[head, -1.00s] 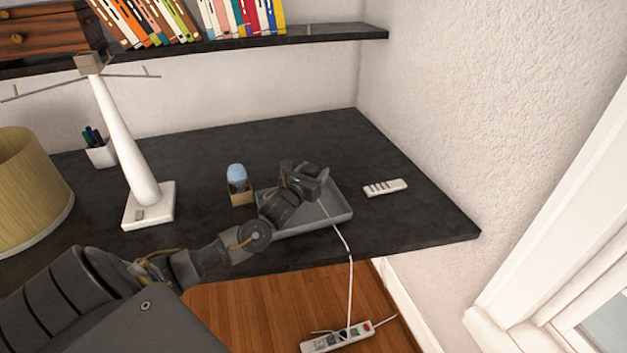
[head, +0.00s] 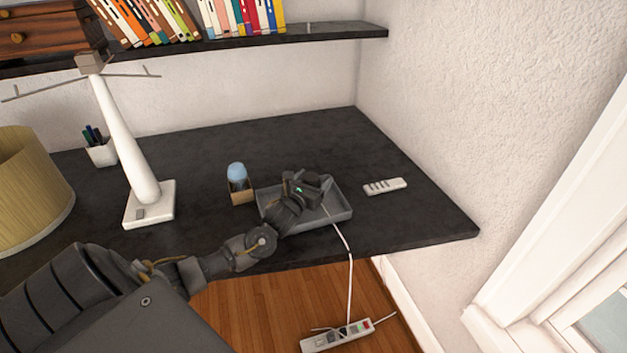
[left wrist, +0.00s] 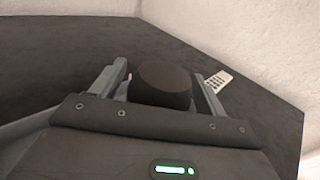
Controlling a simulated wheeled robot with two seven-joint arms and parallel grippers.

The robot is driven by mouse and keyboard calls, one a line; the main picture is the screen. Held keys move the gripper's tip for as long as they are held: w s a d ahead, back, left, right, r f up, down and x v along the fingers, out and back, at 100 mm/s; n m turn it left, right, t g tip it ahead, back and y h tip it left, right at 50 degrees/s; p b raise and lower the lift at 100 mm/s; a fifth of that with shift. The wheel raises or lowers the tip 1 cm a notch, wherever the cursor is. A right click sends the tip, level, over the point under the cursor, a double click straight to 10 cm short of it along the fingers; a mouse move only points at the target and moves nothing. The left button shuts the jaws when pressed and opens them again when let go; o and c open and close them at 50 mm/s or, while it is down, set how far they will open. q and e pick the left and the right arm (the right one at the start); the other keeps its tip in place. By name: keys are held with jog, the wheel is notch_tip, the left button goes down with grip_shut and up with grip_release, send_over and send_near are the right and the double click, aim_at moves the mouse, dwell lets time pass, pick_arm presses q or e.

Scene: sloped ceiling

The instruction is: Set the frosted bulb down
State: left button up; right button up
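My left gripper (head: 318,187) is over the grey tray (head: 344,213) near the desk's front edge, pointing down. In the left wrist view a dark, rounded thing (left wrist: 160,84) sits between the two fingers, which appear to close on its sides. Its far end is hidden, so I cannot tell whether it is the frosted bulb or whether it touches the tray. A pale blue bulb (head: 237,172) stands upright in a small brown carton (head: 241,194) just left of the tray. My right gripper is not in view.
A white remote (head: 385,186) lies right of the tray. A white lamp stand (head: 140,150), pen cup (head: 102,153) and yellowish shade (head: 32,190) stand to the left. A white cable (head: 349,265) runs down to a power strip (head: 337,337). The desk behind the tray is clear.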

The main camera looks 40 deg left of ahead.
pick_arm(q)
jog(key=shift+r, duration=0.2)
jog(key=b+v, duration=0.1)
jog(key=v, duration=1.1)
jog(key=shift+f, duration=0.1)
